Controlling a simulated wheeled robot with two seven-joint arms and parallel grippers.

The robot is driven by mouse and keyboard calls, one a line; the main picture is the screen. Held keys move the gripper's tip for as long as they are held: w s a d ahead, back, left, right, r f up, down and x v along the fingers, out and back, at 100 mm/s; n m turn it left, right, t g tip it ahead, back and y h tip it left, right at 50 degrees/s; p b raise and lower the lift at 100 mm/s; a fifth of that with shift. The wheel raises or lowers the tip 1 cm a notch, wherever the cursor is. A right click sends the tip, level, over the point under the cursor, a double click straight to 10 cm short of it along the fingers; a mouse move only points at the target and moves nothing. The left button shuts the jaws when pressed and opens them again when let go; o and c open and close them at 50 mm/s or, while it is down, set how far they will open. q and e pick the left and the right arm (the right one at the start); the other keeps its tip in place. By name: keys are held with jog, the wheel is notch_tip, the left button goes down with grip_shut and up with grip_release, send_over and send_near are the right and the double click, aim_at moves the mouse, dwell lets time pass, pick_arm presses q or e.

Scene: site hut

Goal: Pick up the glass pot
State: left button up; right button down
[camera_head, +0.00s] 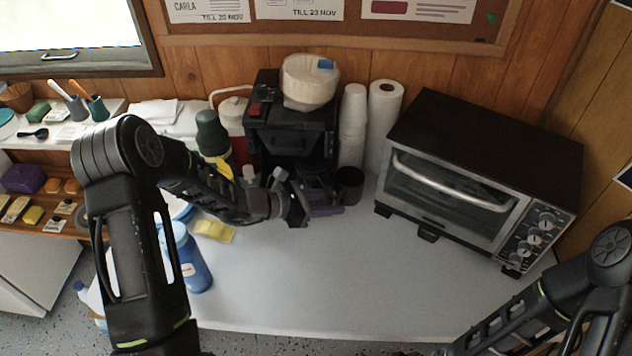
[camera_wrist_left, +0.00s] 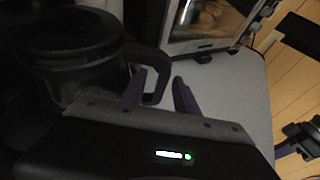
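The glass pot (camera_wrist_left: 75,50) is a dark, round pot with a black lid and a black handle, at the upper left of the left wrist view. In the head view the pot (camera_head: 318,179) sits in the black coffee maker (camera_head: 290,135), mostly hidden by my left gripper (camera_head: 322,208). In the left wrist view the purple fingers of my left gripper (camera_wrist_left: 160,95) are apart, with the pot's handle (camera_wrist_left: 157,70) between them. A gap shows between the handle and the right finger. My right arm enters at the lower right of the head view; its gripper is out of frame.
A toaster oven (camera_head: 480,175) stands right of the coffee maker. A dark cup (camera_head: 349,186), stacked white cups (camera_head: 352,125) and a paper roll (camera_head: 383,125) stand close by. A blue bottle (camera_head: 190,262) is at the left. The white tabletop (camera_head: 340,285) in front is clear.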

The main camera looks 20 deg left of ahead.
pick_arm(q)
jog(key=shift+c, duration=0.4)
grip_shut()
dwell(1.3)
